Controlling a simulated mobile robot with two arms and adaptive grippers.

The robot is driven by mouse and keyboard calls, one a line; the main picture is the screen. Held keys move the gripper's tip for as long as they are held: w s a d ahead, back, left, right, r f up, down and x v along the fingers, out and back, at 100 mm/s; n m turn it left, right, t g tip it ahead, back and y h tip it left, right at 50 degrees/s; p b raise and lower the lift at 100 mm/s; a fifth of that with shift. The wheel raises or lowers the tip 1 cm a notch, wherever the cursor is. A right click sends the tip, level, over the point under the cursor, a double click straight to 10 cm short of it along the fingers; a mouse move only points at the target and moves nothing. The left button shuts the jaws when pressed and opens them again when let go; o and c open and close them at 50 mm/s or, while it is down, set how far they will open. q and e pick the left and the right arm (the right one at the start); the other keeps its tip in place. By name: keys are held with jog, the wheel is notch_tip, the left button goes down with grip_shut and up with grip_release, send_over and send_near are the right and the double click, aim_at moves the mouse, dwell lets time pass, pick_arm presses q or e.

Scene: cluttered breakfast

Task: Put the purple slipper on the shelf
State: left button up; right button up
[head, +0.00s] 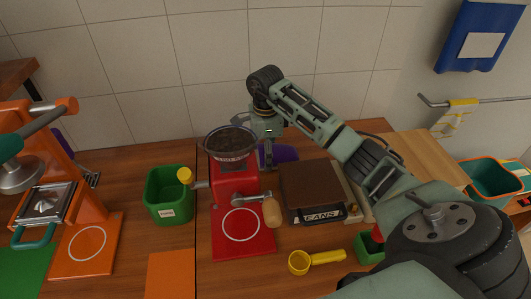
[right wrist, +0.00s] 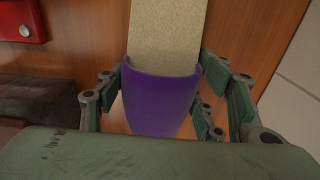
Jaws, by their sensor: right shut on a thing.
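The purple slipper (right wrist: 160,103) has a purple toe cap and a long beige sole. In the right wrist view it lies between the two fingers of my right gripper (right wrist: 172,100), which is shut on it. In the head view a purple part of the slipper (head: 284,154) shows behind the red grinder, by the wall. My right gripper (head: 266,143) is there too, partly hidden by the grinder. The slipper's far end is cut off in the wrist view. I cannot make out the shelf for certain. My left gripper is not in view.
A red grinder (head: 240,205) with a bowl of beans and a brown box (head: 312,188) stand in front of the slipper. A green bin (head: 168,196), an orange press (head: 88,225) and a yellow scoop (head: 315,260) are nearby. Another purple thing (head: 75,153) shows behind the press.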

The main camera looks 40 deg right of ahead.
jog(key=o, duration=1.2)
